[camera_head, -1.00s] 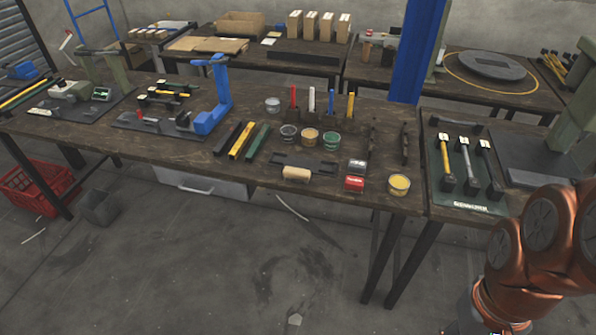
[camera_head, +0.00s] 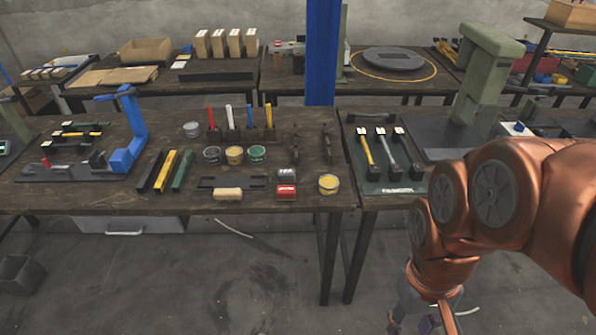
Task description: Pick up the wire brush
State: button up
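No item is clearly recognisable as the wire brush at this size. A small tan block (camera_head: 228,194) lies at the front edge of the middle workbench (camera_head: 120,201), in front of a flat dark holder (camera_head: 232,182); it may be the brush, but bristles cannot be made out. Two slim dark items (camera_head: 295,148) stand farther back on the right of this bench. My gripper (camera_head: 422,322) is low at the bottom edge, in front of the benches and below their tops, far from the block. It is partly cut off, and its fingers' opening is unclear.
A blue post (camera_head: 321,52) rises behind. A green press (camera_head: 485,75) stands on the right bench. The floor (camera_head: 190,285) in front is mostly clear.

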aim_at(221, 195)
jog(key=u, duration=0.5)
jog(key=k, duration=0.55)
jog(key=u, duration=1.65)
jog(key=i, duration=1.55)
jog(key=z, duration=0.9)
